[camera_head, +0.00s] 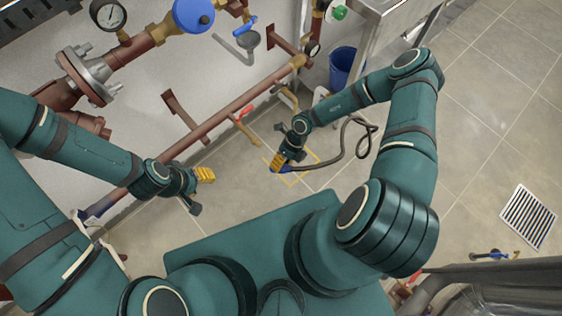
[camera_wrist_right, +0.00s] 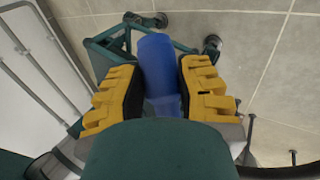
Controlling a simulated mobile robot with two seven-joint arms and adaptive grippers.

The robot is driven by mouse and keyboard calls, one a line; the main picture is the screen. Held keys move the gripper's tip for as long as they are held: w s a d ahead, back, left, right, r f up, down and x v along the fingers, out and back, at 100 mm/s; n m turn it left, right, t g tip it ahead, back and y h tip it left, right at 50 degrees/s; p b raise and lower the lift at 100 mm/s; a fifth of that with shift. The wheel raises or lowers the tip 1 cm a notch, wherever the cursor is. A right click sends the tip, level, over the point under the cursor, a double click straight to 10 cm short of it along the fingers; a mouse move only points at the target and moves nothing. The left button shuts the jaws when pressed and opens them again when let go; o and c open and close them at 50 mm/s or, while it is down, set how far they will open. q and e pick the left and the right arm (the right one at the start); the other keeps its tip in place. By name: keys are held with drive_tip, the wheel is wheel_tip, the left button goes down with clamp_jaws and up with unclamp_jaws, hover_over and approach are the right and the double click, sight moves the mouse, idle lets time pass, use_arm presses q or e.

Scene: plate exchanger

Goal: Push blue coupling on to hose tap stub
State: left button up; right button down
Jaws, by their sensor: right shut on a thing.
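My right gripper (camera_head: 279,162) is shut on the blue coupling (camera_head: 281,170), low over the floor. In the right wrist view, the blue coupling (camera_wrist_right: 160,65) is a smooth blue cylinder between the yellow finger pads of the right gripper (camera_wrist_right: 158,85). A dark hose (camera_head: 325,163) runs from the coupling to the right and loops. A brass bent fitting (camera_head: 289,98) hangs under the red-brown pipe, above and apart from the coupling. I cannot tell whether it is the hose tap stub. My left gripper (camera_head: 204,176) has yellow pads and is near the wall pipe, its opening unclear.
A blue bucket (camera_head: 346,66) stands on the floor behind the right arm. A yellow outline (camera_head: 307,171) marks the floor around the right gripper. A floor grate (camera_head: 529,217) lies far right, with open floor between.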

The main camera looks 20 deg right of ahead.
drive_tip(key=w+a+b, duration=0.3)
drive_tip(key=w+b, duration=0.1)
drive_tip(key=w, duration=0.4)
idle(0.9)
drive_tip(key=shift+w+a+r, duration=0.1)
idle(0.5)
drive_tip(key=shift+s+d+p, duration=0.25)
drive_tip(key=shift+s+p, duration=0.1)
drive_tip(key=shift+s, duration=0.3)
drive_tip(key=shift+s+d+p, duration=0.25)
drive_tip(key=shift+s+p, duration=0.05)
drive_tip(key=shift+s, duration=0.3)
drive_tip(key=shift+s+d+p, duration=0.25)
drive_tip(key=shift+s+p, duration=0.1)
drive_tip(key=shift+s, duration=0.3)
